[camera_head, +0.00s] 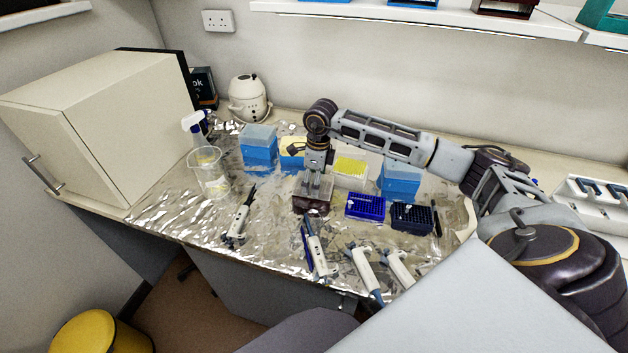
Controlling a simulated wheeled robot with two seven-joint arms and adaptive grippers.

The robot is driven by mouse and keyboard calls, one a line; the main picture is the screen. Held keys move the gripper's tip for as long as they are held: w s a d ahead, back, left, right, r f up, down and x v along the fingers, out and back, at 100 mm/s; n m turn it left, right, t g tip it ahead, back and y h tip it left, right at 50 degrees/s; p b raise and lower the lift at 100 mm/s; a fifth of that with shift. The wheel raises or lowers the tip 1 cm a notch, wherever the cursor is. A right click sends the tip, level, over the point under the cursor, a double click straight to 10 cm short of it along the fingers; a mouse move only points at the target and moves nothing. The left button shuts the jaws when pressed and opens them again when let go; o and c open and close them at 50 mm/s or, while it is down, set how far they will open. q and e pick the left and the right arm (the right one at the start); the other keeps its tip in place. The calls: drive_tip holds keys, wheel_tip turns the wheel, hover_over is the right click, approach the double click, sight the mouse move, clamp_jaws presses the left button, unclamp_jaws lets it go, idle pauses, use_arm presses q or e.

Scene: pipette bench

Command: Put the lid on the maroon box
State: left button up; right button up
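The maroon box (311,207) stands on the foil-covered bench near the middle of the view. A clear, greyish lid (322,194) shows directly above it, at or just over its rim. I cannot tell whether it is fully seated. My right gripper (316,186) comes down from above with its fingers at the lid, overlapping it in the picture. A gap shows between the fingers, but whether they grip the lid is too small to tell. The fingertips hide part of the lid and box. My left gripper is out of view.
Blue tip racks (365,207) and a dark rack (412,217) stand right of the box. Several pipettes (316,249) lie in front. A yellow-topped box (350,172) and blue boxes (258,148) stand behind. A clear beaker (209,173) is at left.

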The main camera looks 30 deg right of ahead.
drive_tip(key=shift+f, duration=0.1)
idle(0.5)
drive_tip(key=o, duration=1)
wheel_tip(320, 180, up, 12)
drive_tip(key=shift+s+d, duration=0.35)
drive_tip(key=shift+c, duration=0.4)
